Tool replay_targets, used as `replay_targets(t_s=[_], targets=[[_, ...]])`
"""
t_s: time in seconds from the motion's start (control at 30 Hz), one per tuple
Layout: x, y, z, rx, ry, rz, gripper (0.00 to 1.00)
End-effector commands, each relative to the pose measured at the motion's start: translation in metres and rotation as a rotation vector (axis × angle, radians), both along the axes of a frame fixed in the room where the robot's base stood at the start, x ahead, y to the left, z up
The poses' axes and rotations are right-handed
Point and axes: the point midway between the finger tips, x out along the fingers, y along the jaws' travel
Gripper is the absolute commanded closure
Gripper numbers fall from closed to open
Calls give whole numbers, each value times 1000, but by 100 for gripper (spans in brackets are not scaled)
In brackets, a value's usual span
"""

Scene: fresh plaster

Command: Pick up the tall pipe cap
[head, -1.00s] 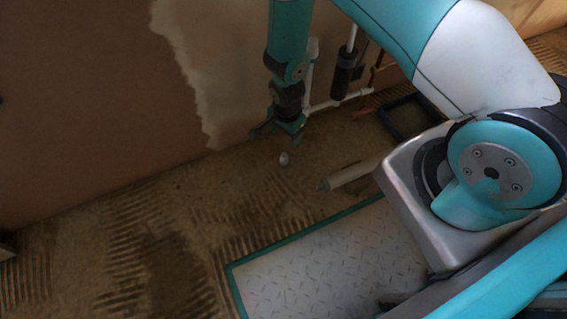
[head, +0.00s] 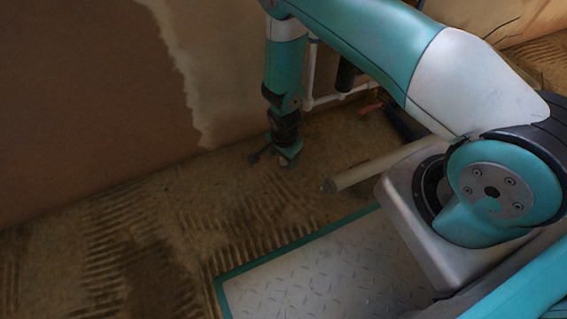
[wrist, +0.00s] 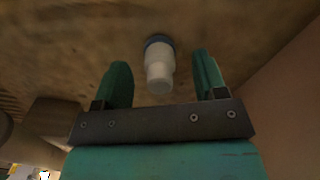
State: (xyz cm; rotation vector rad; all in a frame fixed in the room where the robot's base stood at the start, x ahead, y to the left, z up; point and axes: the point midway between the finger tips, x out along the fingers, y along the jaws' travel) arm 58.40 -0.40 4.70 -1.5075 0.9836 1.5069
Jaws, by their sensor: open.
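The tall pipe cap (wrist: 159,66) shows in the wrist view as a white stepped cylinder with a dark blue band at its far end. It lies in the gap between the two green fingers of my gripper (wrist: 161,62), with a space on each side, so neither finger appears to touch it. My gripper (head: 274,161) is open and points down close to the floor in the head view. There the cap cannot be made out and seems hidden by the gripper.
A pale pipe-like cylinder (head: 375,168) lies to the right of my gripper. White pipework (head: 335,97) runs along the part-plastered wall (head: 100,90) behind. The rough, ridged floor (head: 130,235) is clear to the left.

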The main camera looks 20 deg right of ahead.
Motion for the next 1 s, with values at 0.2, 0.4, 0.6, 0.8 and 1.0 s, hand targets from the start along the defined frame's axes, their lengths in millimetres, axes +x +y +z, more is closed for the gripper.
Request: replay_targets(t_s=[0.2, 0.4, 0.6, 0.8, 1.0], targets=[[0, 0, -14, 0, 0, -1, 35], [0, -1, -13, 0, 0, 0, 53], [0, -1, -14, 0, 0, 0, 88], [0, -1, -13, 0, 0, 0, 88], [0, 0, -1, 0, 0, 0, 88]])
